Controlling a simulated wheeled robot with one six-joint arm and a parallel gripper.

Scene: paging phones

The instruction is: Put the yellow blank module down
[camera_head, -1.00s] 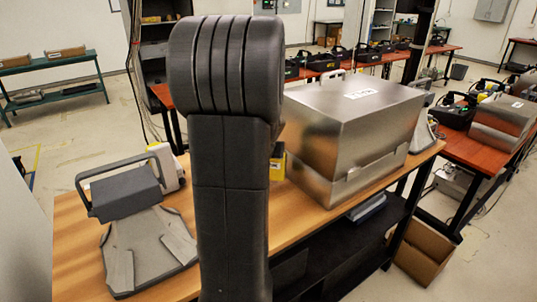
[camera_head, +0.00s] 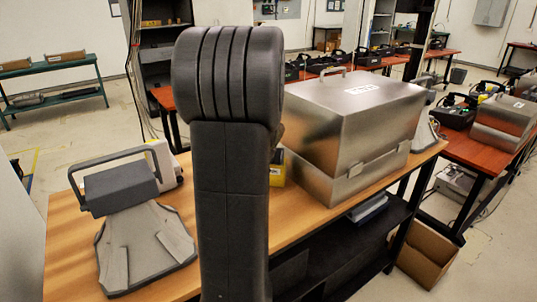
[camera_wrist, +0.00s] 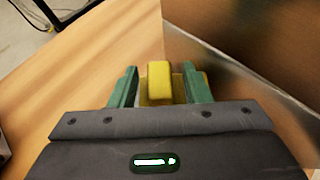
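The yellow blank module (camera_wrist: 159,82) is between the two green fingers of my gripper (camera_wrist: 159,87) in the wrist view. Its raised middle part shows a gap to the finger on either side, so the gripper looks open around it. A wider, darker yellow base lies lower, partly hidden by the fingers and the gripper body. The wooden bench top (camera_wrist: 100,75) is around it; contact underneath is hidden. In the head view a yellow thing (camera_head: 277,172) shows beside my arm, mostly hidden; I cannot tell whether it is the module.
A large metal box (camera_head: 350,125) stands on the bench right of my arm; its wall (camera_wrist: 235,80) rises close to my gripper's right. A grey hinged device (camera_head: 145,245) stands on the left of the bench (camera_head: 70,240). Some wood between them is clear.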

